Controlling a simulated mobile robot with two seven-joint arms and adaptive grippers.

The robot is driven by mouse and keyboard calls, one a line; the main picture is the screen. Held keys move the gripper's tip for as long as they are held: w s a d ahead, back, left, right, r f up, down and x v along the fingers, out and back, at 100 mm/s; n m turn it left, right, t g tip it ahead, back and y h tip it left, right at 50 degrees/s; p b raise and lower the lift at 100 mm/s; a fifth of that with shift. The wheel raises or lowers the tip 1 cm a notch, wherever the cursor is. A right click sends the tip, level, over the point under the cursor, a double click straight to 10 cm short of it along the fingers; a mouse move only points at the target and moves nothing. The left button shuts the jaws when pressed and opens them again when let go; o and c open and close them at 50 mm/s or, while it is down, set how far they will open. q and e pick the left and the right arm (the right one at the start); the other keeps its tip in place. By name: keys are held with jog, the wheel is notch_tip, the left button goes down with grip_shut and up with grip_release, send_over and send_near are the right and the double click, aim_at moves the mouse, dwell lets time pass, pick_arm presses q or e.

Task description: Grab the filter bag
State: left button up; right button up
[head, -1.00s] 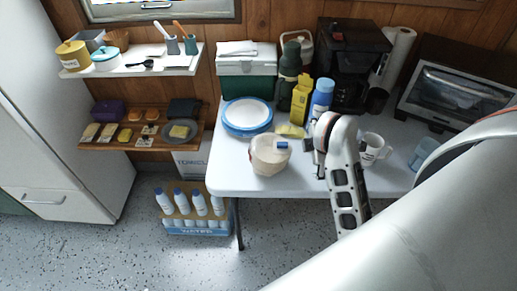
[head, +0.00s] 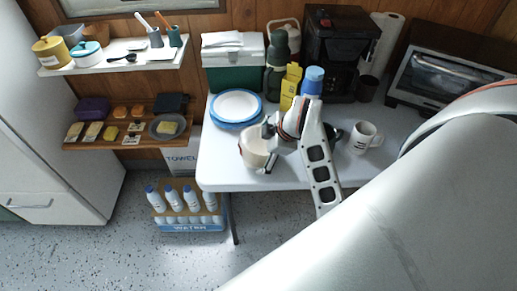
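A pale cream, rounded thing that looks like the filter bag (head: 253,146) stands near the front edge of the white table, below the plates in the head view. My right gripper (head: 269,146) is at its right side, with its fingers apart and partly over it. The gripper hides the right part of the bag, including where a blue piece showed earlier. I cannot tell whether the fingers touch it. My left gripper is not in view.
Blue-rimmed plates (head: 236,108) lie behind the bag. A yellow box (head: 290,86), a blue-capped bottle (head: 312,81) and a green flask (head: 278,64) stand behind my gripper. A white mug (head: 363,137) is to its right. The table's front-left corner (head: 212,174) is bare.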

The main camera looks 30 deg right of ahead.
jog(key=c, duration=1.2)
jog(key=shift+c, duration=0.2)
